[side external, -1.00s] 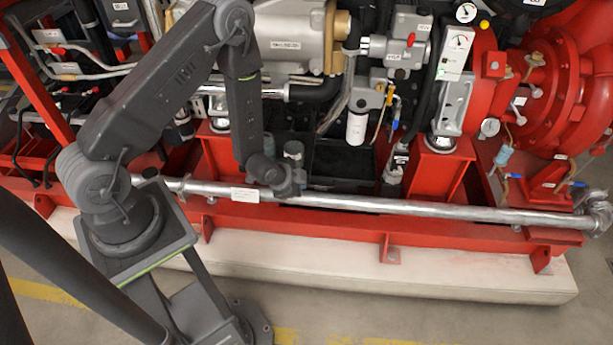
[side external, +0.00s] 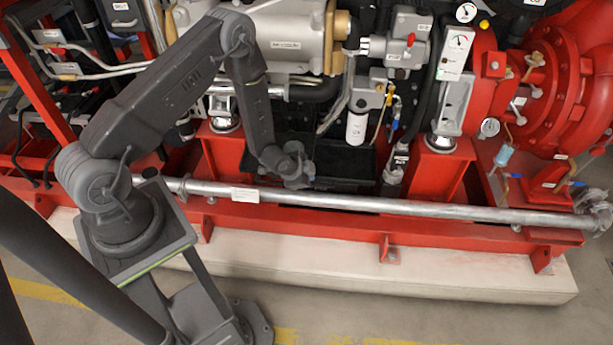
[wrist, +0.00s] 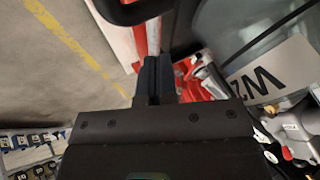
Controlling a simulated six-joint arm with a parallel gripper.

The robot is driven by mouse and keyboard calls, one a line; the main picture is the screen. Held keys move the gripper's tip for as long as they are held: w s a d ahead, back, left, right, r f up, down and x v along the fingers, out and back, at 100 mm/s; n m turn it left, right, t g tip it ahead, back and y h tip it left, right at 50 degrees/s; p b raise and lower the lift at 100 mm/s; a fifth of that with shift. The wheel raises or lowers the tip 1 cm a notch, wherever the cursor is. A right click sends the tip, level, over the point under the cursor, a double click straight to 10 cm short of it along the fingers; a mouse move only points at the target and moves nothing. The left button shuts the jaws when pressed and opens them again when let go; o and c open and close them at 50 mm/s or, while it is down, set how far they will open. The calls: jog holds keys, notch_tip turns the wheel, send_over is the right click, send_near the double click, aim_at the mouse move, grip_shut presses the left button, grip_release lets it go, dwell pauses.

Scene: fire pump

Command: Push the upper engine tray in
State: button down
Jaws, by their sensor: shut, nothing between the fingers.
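In the side external view, a black tray (side external: 345,160) sits low under the engine, between the red supports. I cannot tell whether it is the upper engine tray, and its left part is hidden behind my arm. My gripper (side external: 305,178) is at the tray's left front, just above the long silver pipe. I cannot tell whether it touches the tray. In the wrist view my gripper (wrist: 155,72) shows its two dark fingers closed together with nothing between them. A dark rounded bar (wrist: 130,12) lies just beyond the fingertips; what it belongs to is unclear.
The silver pipe (side external: 400,207) runs along the red base frame (side external: 350,232) in front of the tray. A white filter (side external: 356,128) and hoses hang above. A red support (side external: 436,165) stands to the right.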

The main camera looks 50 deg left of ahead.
aim_at(312, 150)
jog(key=w+a, duration=0.8)
jog(key=shift+w+a, duration=0.1)
jog(key=shift+a, duration=0.05)
